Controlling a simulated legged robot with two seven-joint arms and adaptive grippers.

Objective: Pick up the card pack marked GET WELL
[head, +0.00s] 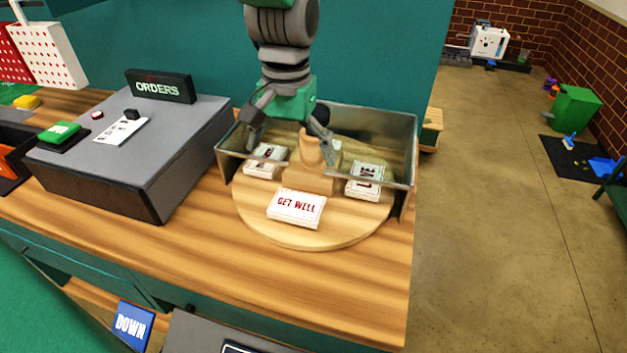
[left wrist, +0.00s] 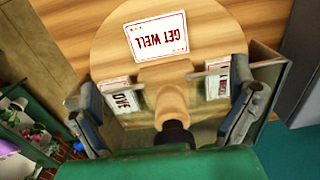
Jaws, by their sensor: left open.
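The GET WELL card pack (head: 296,208), white with red lettering, lies flat on the front of a round wooden turntable (head: 335,237). It also shows at the top of the left wrist view (left wrist: 157,37), upside down. My left gripper (head: 291,142) is open and empty. It points down over the turntable's back half, behind the pack and apart from it. Its fingers (left wrist: 168,100) spread either side of the turntable's wooden centre post (left wrist: 172,105). Two other card packs lie on the turntable, a left one (head: 265,161) and a right one (head: 366,181), their lettering partly hidden.
A metal-framed guard (head: 398,125) stands around the turntable's back and sides. A grey console (head: 150,155) with an ORDERS sign (head: 160,86) stands to the left. Bare wooden counter (head: 330,290) lies in front, ending at the right edge above open floor.

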